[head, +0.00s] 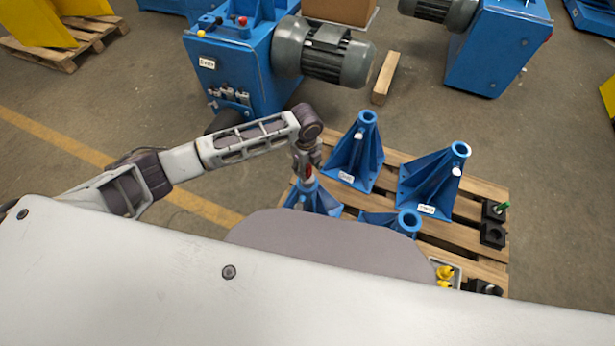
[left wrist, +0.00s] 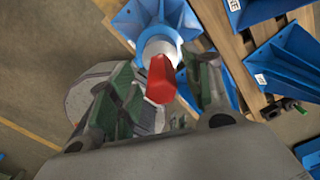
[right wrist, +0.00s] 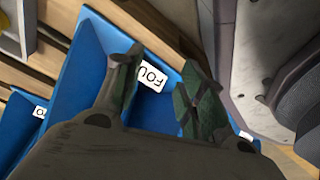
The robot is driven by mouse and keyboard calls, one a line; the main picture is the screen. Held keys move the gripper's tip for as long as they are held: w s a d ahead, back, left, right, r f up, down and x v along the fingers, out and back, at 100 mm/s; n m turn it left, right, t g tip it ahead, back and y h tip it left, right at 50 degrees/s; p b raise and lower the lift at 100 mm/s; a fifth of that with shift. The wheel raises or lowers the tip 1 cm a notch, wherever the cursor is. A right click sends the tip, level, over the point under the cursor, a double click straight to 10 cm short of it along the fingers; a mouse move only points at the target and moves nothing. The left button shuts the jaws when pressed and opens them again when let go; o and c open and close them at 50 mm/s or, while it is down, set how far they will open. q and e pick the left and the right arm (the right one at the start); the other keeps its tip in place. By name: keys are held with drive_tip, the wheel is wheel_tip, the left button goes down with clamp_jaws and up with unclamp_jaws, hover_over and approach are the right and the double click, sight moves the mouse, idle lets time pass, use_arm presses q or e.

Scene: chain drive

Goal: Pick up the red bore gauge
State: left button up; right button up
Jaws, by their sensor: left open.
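The red bore gauge (left wrist: 161,80) stands in the left wrist view in the pale ring at the top of a blue stand (left wrist: 176,16). My left gripper (left wrist: 160,64) is open, with its green-padded fingers on either side of the gauge. I cannot tell whether they touch it. In the head view my left gripper (head: 307,168) points down over the near-left blue stand (head: 318,201), and the gauge is mostly hidden there. My right gripper (right wrist: 158,62) is open in the right wrist view, over a labelled blue stand (right wrist: 90,70), with nothing between its fingers.
More blue stands (head: 357,160) (head: 428,187) stand on a wooden pallet (head: 470,259). Black blocks (head: 492,234), one with a green piece, and a tray with yellow parts (head: 445,277) lie at its right. A blue machine with a grey motor (head: 325,53) stands behind.

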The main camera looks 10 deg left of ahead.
drive_tip(key=shift+s, duration=0.15)
use_arm(q)
drive_tip(key=shift+c, duration=1.6)
clamp_jaws()
use_arm(e)
drive_tip(key=shift+s+d+f, duration=0.1)
drive_tip(key=shift+d, duration=0.5)
drive_tip(key=shift+a, duration=0.2)
use_arm(q)
drive_tip(key=shift+w+r, duration=0.1)
use_arm(e)
drive_tip(key=shift+w+a, duration=0.2)
drive_tip(key=shift+a, duration=0.15)
use_arm(q)
drive_tip(key=shift+r, duration=0.1)
use_arm(e)
drive_tip(key=shift+a, duration=0.1)
